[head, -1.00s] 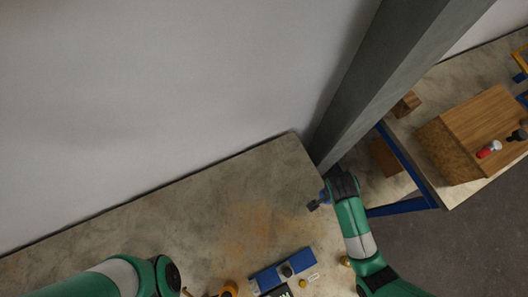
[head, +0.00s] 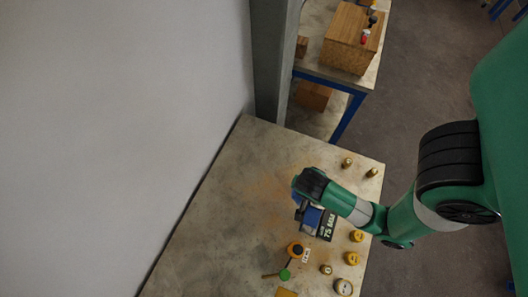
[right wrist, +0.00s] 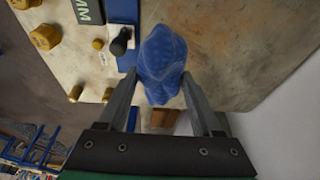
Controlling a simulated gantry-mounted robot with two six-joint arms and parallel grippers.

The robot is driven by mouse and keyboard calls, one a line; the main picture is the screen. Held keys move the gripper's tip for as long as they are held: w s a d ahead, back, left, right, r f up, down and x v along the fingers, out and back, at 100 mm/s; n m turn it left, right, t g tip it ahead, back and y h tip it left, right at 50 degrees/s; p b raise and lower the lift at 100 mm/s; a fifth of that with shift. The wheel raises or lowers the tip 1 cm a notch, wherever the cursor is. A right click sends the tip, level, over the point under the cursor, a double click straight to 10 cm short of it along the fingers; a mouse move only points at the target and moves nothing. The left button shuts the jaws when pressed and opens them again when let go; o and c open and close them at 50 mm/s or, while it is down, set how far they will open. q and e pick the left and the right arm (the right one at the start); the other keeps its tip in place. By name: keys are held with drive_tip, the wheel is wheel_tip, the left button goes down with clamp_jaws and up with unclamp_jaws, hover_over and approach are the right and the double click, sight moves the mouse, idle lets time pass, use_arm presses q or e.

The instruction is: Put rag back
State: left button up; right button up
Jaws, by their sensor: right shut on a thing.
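The blue rag (right wrist: 162,62) is a bunched, dotted cloth. In the right wrist view it sits between the two fingers of my right gripper (right wrist: 160,82), which is shut on it. In the head view the same gripper (head: 300,213) hangs over the table, beside the blue block with the dark "75 MM" plate (head: 327,226). Only a little blue of the rag (head: 295,197) shows there under my wrist. I cannot tell whether the rag touches the table. My left gripper is out of view.
The worn table (head: 215,220) is clear on its left and far parts. Brass fittings (head: 347,162) and yellow caps (head: 357,236) stand along its right side. A grey pillar (head: 270,65) and a second bench with a wooden box (head: 345,55) stand beyond.

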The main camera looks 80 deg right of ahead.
drive_tip(key=w+f+b, duration=0.2)
drive_tip(key=w+f, duration=0.1)
drive_tip(key=w, duration=0.1)
drive_tip(key=w+d+f+b, duration=0.1)
drive_tip(key=w+f+b, duration=0.1)
drive_tip(key=w+f, duration=0.1)
drive_tip(key=w+f+b, duration=0.1)
drive_tip(key=w+f, duration=0.2)
drive_tip(key=w, duration=0.2)
drive_tip(key=shift+w+d+b, duration=0.2)
drive_tip(key=shift+d+b, duration=0.2)
drive_tip(key=shift+w+f, duration=0.1)
drive_tip(key=shift+w, duration=0.1)
drive_tip(key=shift+w+f, duration=0.15)
drive_tip(key=shift+f, duration=0.2)
drive_tip(key=shift+f+b, duration=0.85)
drive_tip(key=shift+f, duration=0.55)
drive_tip(key=shift+f, duration=0.15)
drive_tip(key=o, duration=1.3)
drive_tip(key=shift+o, duration=0.2)
